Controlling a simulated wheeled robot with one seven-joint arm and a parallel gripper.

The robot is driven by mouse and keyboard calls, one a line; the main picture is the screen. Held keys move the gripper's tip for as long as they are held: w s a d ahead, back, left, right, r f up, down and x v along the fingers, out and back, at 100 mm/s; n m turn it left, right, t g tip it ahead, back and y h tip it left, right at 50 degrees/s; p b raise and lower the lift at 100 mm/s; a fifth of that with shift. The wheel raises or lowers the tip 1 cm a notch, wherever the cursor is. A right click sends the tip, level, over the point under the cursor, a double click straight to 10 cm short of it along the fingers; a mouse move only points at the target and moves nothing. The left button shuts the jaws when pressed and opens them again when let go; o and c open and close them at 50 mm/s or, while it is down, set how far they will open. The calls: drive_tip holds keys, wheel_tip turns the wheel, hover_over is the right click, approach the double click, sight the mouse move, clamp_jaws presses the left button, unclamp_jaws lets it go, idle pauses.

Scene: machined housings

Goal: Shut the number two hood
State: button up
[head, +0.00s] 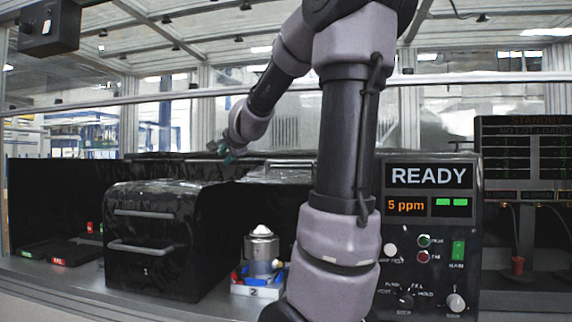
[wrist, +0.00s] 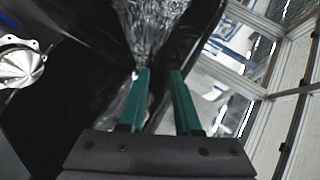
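The station marked 2 (head: 253,293) is uncovered, with a machined metal housing (head: 262,247) standing in it. Its black hood (head: 285,174) appears swung up behind, with a pale bar-like handle along its top edge. My gripper (head: 228,157) is at the upper left of this raised hood, with teal fingers. In the wrist view my gripper (wrist: 160,72) has its fingers apart with a gap and nothing clearly between them. Dark glossy hood surface lies beyond the fingertips. A metal housing (wrist: 20,62) shows at the left edge. I cannot tell whether the fingers touch the hood.
A closed black hood (head: 150,240) with two bar handles stands left of station two. A control panel (head: 430,235) reading READY and 5 ppm stands to the right, partly behind my arm. A second screen (head: 523,155) is at far right. Dark trays (head: 50,250) lie far left.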

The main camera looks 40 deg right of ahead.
sight(289, 171)
drive_tip(key=w+d+m+g+h, duration=0.1)
drive_tip(key=w+d+m+h, duration=0.2)
drive_tip(key=d, duration=0.3)
drive_tip(key=w+d+f+m+g+h, duration=0.1)
drive_tip(key=w+d+m+h, duration=0.3)
drive_tip(key=d+m, duration=0.1)
drive_tip(key=w+d+m+g+h, duration=0.1)
drive_tip(key=w+d+m+h, duration=0.2)
drive_tip(key=d, duration=0.4)
drive_tip(key=shift+w+d+f+m+h, duration=0.2)
drive_tip(key=shift+d+m+h, duration=0.2)
drive_tip(key=shift+h, duration=0.3)
drive_tip(key=d+m+g+h, duration=0.2)
drive_tip(key=d+m+g, duration=0.1)
drive_tip(key=d+f+m+g+h, duration=0.1)
drive_tip(key=d+h, duration=0.1)
drive_tip(key=shift+s+m+g, duration=0.4)
drive_tip(key=shift+d, duration=0.35)
drive_tip(key=x, duration=1)
clamp_jaws()
